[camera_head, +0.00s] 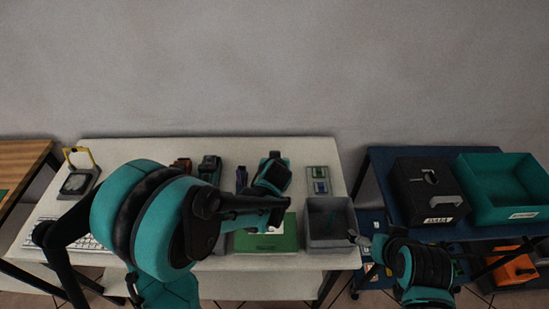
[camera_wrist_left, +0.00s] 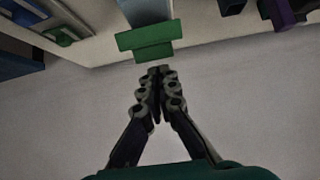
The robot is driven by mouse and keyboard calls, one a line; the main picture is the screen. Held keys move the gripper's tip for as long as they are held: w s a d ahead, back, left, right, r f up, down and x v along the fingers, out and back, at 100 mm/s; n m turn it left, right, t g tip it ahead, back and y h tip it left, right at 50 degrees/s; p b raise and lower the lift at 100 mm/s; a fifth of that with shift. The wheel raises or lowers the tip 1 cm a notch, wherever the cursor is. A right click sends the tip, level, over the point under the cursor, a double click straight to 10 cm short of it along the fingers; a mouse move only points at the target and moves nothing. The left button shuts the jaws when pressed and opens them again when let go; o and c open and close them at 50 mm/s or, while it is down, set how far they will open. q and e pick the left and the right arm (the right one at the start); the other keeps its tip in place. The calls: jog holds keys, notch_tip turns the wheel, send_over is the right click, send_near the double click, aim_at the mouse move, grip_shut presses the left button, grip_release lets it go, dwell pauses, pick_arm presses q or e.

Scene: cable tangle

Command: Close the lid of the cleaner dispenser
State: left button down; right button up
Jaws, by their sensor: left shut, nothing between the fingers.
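A green bar-like part (camera_wrist_left: 146,40) joined to a blue-grey body (camera_wrist_left: 147,12) stands just beyond my left fingertips in the left wrist view. It may be the cleaner dispenser; whether its lid is up is unclear. My left gripper (camera_wrist_left: 157,74) is shut and empty, with its tips close to the green part; contact cannot be told. In the head view my left arm crosses the white table and its wrist hides most of that spot. My right gripper (camera_head: 359,238) is low, beside the grey bin, and too small to read.
On the white table (camera_head: 120,151) are a grey bin (camera_head: 330,238), a green box (camera_head: 268,241), a small tray with green items (camera_head: 319,180), a purple item (camera_head: 241,178) and a yellow-framed grey device (camera_head: 77,182). A blue table at right holds a black box (camera_head: 410,197) and a teal crate (camera_head: 500,215).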

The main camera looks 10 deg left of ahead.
pick_arm(q)
jog(key=shift+s+d+f+b, duration=0.2)
jog(key=shift+s+f+b, duration=0.7)
jog(key=shift+f, duration=0.1)
jog(key=shift+s+d+f+b, duration=0.15)
jog(key=shift+s+f+b, duration=0.7)
jog(key=shift+f, duration=0.15)
jog(key=shift+s+d+f+b, duration=0.2)
jog(key=shift+s+f+b, duration=0.7)
jog(key=shift+f, duration=0.1)
